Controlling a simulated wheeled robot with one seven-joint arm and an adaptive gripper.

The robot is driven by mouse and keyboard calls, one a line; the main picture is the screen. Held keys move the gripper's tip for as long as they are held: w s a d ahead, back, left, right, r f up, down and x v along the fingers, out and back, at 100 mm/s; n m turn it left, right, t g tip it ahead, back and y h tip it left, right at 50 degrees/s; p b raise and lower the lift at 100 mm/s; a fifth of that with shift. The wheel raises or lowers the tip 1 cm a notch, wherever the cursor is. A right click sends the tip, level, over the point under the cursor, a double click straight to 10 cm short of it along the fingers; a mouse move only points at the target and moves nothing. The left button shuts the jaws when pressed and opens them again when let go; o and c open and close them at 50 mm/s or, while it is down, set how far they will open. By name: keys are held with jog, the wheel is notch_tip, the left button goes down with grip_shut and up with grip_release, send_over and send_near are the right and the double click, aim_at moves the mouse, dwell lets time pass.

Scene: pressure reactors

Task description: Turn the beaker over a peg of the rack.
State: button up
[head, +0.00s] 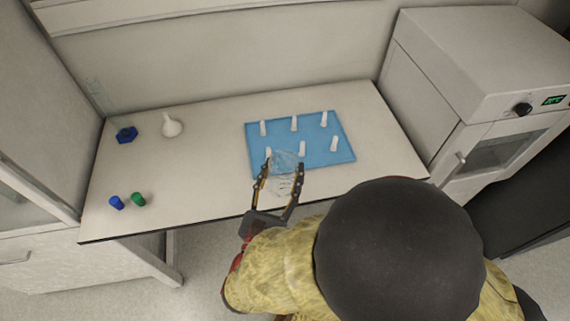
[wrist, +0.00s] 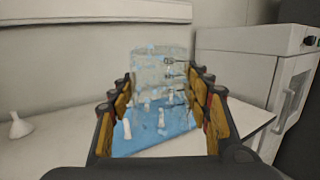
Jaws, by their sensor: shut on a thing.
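A clear glass beaker (head: 286,176) is held between the two fingers of my gripper (head: 280,184), over the front edge of the rack in the head view. The beaker (wrist: 160,75) also shows between the fingers of my gripper (wrist: 162,100) in the wrist view, with graduation marks on its side. I cannot tell which end of the beaker is its mouth. The blue rack (head: 230,0) is not marked there; its flat base (head: 318,150) carries several upright white pegs, such as a back peg (head: 294,124). The front left peg (head: 268,153) is beside the beaker.
A white funnel (head: 171,127) and a blue piece (head: 126,135) lie at the table's back left. A blue cap (head: 116,202) and a green cap (head: 138,199) stand at the front left. An oven (head: 490,90) stands at the right. The table's middle left is clear.

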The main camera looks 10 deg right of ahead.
jog(key=shift+w+f+b, duration=1.55)
jog(key=shift+w+b, duration=2.65)
jog(key=shift+w, duration=6.7)
jog(key=b, duration=0.4)
send_over(268, 150)
jog(key=w, duration=0.2)
jog(key=shift+f, duration=2.25)
jog(key=shift+s+d+f+p, duration=0.1)
jog(key=shift+d+f+p, duration=0.1)
jog(key=shift+f, duration=1.85)
jog(key=shift+d+f+p, duration=0.1)
jog(key=shift+d+f, duration=0.1)
jog(key=shift+f, duration=1.8)
jog(key=o, duration=1.4)
